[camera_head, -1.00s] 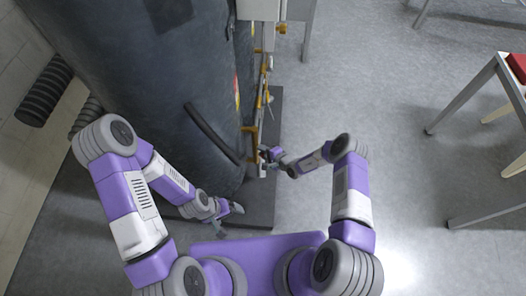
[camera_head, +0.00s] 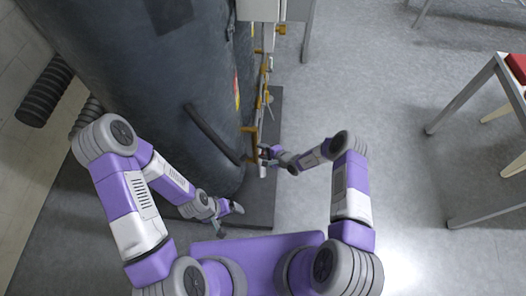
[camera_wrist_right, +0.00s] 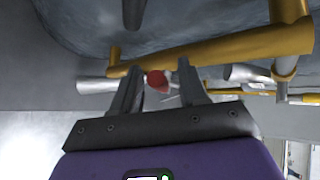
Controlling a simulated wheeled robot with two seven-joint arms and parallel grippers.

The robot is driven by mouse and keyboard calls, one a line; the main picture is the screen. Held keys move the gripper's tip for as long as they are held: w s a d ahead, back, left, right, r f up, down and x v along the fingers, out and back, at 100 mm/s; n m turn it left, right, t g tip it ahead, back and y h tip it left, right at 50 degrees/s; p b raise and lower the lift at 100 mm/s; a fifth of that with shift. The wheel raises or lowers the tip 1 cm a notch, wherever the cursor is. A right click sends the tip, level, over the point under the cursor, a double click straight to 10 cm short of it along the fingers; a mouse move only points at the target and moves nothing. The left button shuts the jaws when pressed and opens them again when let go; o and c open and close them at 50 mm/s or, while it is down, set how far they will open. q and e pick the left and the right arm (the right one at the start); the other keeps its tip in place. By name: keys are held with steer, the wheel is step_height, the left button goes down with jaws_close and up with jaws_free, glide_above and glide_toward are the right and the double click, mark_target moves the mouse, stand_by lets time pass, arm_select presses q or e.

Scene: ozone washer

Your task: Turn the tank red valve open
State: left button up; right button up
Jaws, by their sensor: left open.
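The red valve (camera_wrist_right: 157,80) shows in the right wrist view as a small red knob below a yellow pipe (camera_wrist_right: 215,48). My right gripper (camera_wrist_right: 159,70) is open, with the knob seen between its two fingers and gaps on both sides. I cannot tell whether a finger touches it. In the head view my right gripper (camera_head: 266,155) is at the lower end of the tank's piping, and the valve cannot be made out there. The dark tank (camera_head: 150,90) stands at the upper left. My left gripper (camera_head: 236,208) is open and empty, low beside the tank's base.
Yellow and grey pipes (camera_head: 262,95) run down the tank's right side. A black curved handle (camera_head: 212,134) is on the tank. A dark base plate (camera_head: 262,205) lies under it. A metal-legged table (camera_head: 470,90) stands at the right, with free floor between.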

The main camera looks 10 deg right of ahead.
steer(key=p+v, duration=0.3)
steer(key=v, duration=0.4)
steer(key=shift+s+d, duration=0.15)
steer(key=shift+s, duration=0.05)
steer(key=shift+r, duration=0.15)
steer(key=shift+c, duration=0.3)
